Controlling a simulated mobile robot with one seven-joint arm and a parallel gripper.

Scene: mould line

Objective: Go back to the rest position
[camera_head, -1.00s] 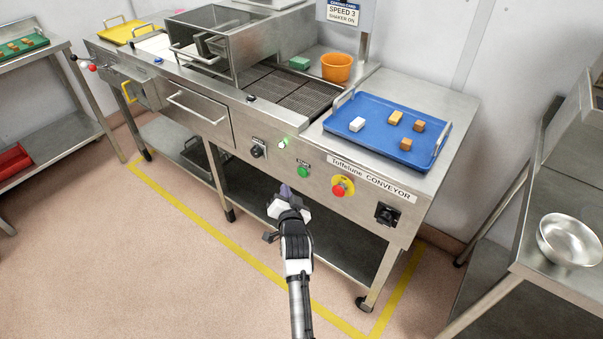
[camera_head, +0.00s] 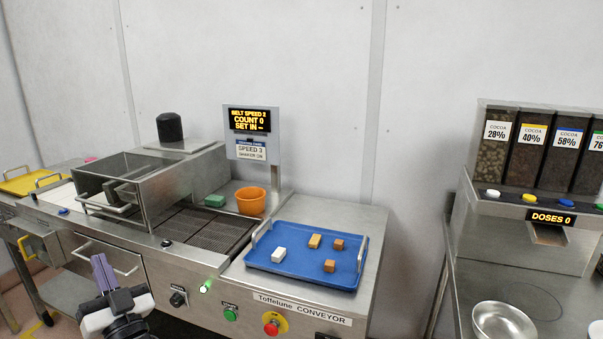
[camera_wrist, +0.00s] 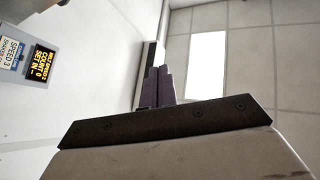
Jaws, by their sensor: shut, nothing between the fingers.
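My gripper (camera_head: 103,273) is at the lower left of the head view, in front of the conveyor's front panel, with its purple fingers pointing up. The fingers also show in the wrist view (camera_wrist: 157,87), where they are together with nothing between them. The wrist view looks up past the fingers at the wall, the ceiling and a bright ceiling light (camera_wrist: 208,65). My gripper appears to touch nothing.
The conveyor (camera_head: 300,302) carries a blue tray (camera_head: 290,272) with several small blocks, an orange bucket (camera_head: 251,201) and a metal hopper (camera_head: 165,190). The display (camera_head: 249,121) stands behind. At right are cocoa dispensers (camera_head: 540,150) and a metal bowl (camera_head: 503,322).

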